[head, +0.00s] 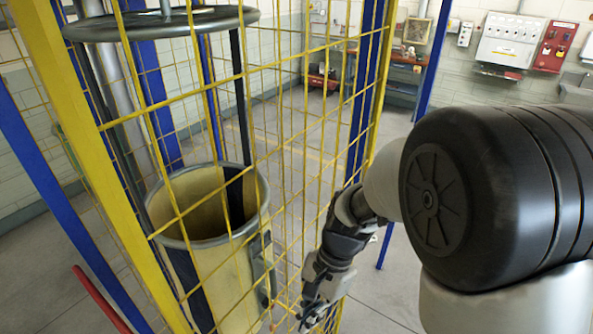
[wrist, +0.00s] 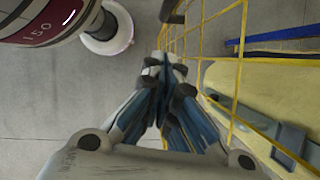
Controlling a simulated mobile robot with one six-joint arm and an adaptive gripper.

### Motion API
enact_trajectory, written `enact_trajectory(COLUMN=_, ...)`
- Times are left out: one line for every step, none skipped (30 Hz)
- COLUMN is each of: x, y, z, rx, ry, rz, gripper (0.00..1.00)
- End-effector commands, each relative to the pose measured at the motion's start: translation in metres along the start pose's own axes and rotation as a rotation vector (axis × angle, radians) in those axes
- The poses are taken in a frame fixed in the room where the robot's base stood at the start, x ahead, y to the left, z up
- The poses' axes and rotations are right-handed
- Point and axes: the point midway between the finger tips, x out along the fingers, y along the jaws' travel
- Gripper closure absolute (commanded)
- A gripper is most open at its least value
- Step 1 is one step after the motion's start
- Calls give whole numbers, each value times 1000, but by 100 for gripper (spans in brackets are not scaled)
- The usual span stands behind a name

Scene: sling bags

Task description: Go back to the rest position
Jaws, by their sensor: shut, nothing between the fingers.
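My gripper (head: 312,318) hangs low at the bottom middle of the head view, pointing down, close beside the yellow wire mesh cage (head: 290,120). In the wrist view my gripper (wrist: 168,68) has its fingers together with nothing between them. The yellow mesh also shows in the wrist view (wrist: 238,75), just right of the fingertips; I cannot tell whether they touch it. No bag shows in either view.
A cream open-topped drum (head: 215,270) stands inside the cage under a round frame (head: 160,22). A dark red cylinder marked 150 (wrist: 62,20) is at upper left in the wrist view. A workbench (head: 400,72) and wall panels (head: 508,38) are behind. Grey floor (head: 375,300) lies open.

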Motion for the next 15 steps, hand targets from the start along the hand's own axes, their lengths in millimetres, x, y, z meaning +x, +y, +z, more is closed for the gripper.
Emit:
enact_trajectory(x=0, y=1, z=-1, rx=-10, ry=8, rz=-5, gripper=100)
enact_trajectory(x=-1, y=2, z=-1, rx=-21, ry=16, rz=-9, gripper=100)
enact_trajectory(x=-2, y=5, z=-2, rx=-42, ry=30, rz=-17, gripper=100)
enact_trajectory(x=-3, y=7, z=-3, rx=-65, ry=44, rz=-25, gripper=100)
enact_trajectory(x=-5, y=10, z=-4, rx=-90, ry=63, rz=-34, gripper=100)
enact_trajectory(x=-7, y=16, z=-5, rx=-131, ry=91, rz=-44, gripper=100)
enact_trajectory(x=-8, y=20, z=-6, rx=-167, ry=115, rz=-54, gripper=100)
enact_trajectory(x=-10, y=26, z=-6, rx=-204, ry=143, rz=-62, gripper=100)
enact_trajectory(x=-12, y=34, z=-7, rx=-256, ry=181, rz=-72, gripper=100)
enact_trajectory(x=-12, y=40, z=-7, rx=-294, ry=210, rz=-77, gripper=100)
enact_trajectory(x=-13, y=46, z=-7, rx=-332, ry=240, rz=-82, gripper=100)
enact_trajectory(x=-13, y=55, z=-8, rx=-382, ry=281, rz=-87, gripper=100)
enact_trajectory(x=-13, y=62, z=-8, rx=-418, ry=311, rz=-88, gripper=100)
enact_trajectory(x=-12, y=69, z=-8, rx=-453, ry=343, rz=-90, gripper=100)
enact_trajectory(x=-11, y=78, z=-8, rx=-501, ry=385, rz=-89, gripper=100)
